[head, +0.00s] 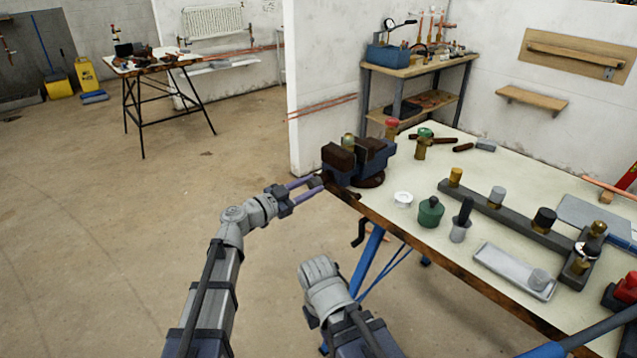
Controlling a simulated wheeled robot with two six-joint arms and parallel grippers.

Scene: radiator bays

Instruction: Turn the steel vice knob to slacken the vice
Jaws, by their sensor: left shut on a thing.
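The dark blue vice (372,155) with brown jaw blocks is fixed at the near left corner of the workbench. A small brass-coloured piece (348,141) shows at its jaws. My left gripper (316,186) reaches the vice's front left side from the left. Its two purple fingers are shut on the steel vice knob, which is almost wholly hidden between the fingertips.
A white partition wall (320,90) stands behind the vice. The floor to the left is clear.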

